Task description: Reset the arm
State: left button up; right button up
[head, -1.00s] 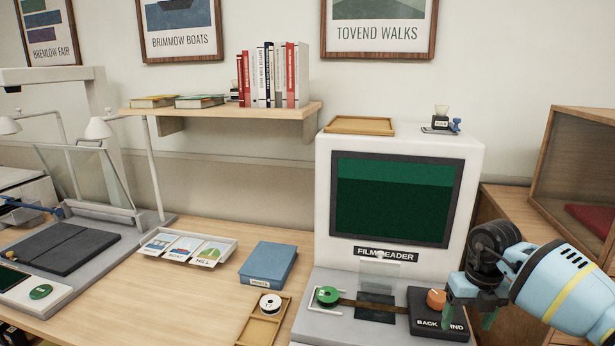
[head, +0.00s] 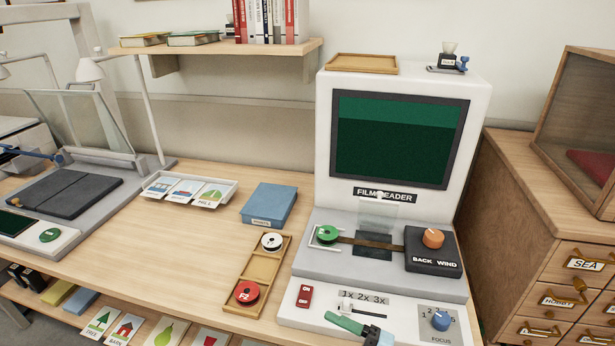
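Only the tip of one gripper shows, at the bottom edge in front of the film reader (head: 472,100). I take it as my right gripper (head: 350,325). A green finger points left beside the reader's 1x 2x 3x slider, with a light blue part at its base. The rest is cut off by the frame, so I cannot tell whether it is open or shut. No held object shows. My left gripper is not in view. The orange knob (head: 433,238) on the BACK/WIND box stands clear of any gripper.
A wooden tray (head: 253,295) holds a white reel and a red reel. A green reel (head: 327,234) sits on the reader. A blue focus knob (head: 441,320) is right of the gripper. A blue box (head: 269,204) and card tray (head: 227,200) lie left. Drawers (head: 565,295) stand right.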

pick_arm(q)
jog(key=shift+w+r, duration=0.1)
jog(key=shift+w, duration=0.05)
pick_arm(e)
jog(key=s+d+f+m+h, duration=0.7)
jog(key=s+d+f+m, duration=0.1)
jog(key=s+f+m, duration=0.2)
jog(key=s+d+f+m+h, duration=0.7)
jog(key=s+f+m, duration=0.3)
jog(key=s+m, duration=0.2)
jog(key=shift+s+d+m+h, duration=0.4)
jog(key=shift+s+h, duration=0.3)
jog(key=shift+s, duration=0.25)
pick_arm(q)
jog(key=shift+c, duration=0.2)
